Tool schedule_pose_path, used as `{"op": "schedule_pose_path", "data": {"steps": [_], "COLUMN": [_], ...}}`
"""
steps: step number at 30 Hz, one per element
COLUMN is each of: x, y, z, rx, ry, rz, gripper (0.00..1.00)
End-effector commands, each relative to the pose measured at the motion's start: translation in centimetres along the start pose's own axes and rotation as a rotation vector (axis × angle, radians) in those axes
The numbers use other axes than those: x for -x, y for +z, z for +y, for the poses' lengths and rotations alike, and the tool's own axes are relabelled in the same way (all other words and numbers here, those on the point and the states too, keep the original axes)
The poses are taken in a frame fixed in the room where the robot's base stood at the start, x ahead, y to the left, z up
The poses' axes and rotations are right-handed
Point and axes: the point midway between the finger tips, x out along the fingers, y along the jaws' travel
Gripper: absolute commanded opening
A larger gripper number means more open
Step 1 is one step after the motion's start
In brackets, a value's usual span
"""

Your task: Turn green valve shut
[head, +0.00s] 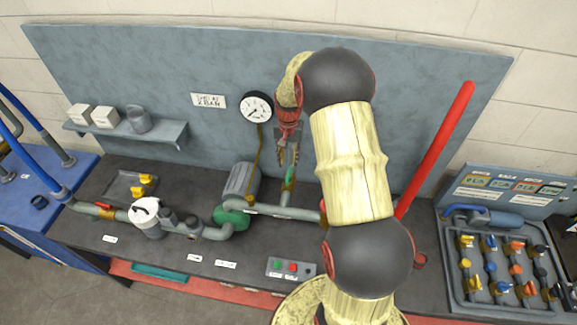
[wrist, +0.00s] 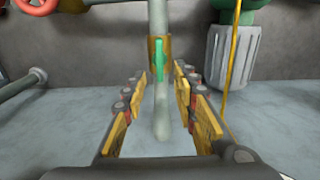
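The green valve is a small brass body with a green lever handle (head: 289,173) on the upright grey pipe behind the bench's main pipe run. In the wrist view the green handle (wrist: 160,60) lies lengthwise along the pipe, in front of the brass body (wrist: 152,46). My gripper (head: 288,158) points down just above the valve in the head view. In the wrist view my gripper (wrist: 162,80) is open, its yellow-padded fingers on either side of the handle's line. Nothing is held, and I see no contact with the handle.
A grey motor with a green end (head: 240,184) stands left of the valve, with a brass-coloured line (head: 260,150) running up to the gauge (head: 256,107). A red bar (head: 436,148) leans at right. The back panel (head: 210,65) rises close behind.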

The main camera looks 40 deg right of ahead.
Motion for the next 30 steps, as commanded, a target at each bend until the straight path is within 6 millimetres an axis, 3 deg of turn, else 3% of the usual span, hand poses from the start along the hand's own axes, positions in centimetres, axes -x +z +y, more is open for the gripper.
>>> {"op": "schedule_pose_path", "data": {"steps": [15,28,30], "x": [-6.7,-7.8,-7.8], "y": [0.0,0.0,0.0], "z": [0.1,0.0,0.0], "rx": [-0.002,-0.002,-0.002], "ry": [0.002,0.001,0.001], "rz": [-0.004,-0.002,-0.002], "gripper": [0.28,0.28,0.24]}}
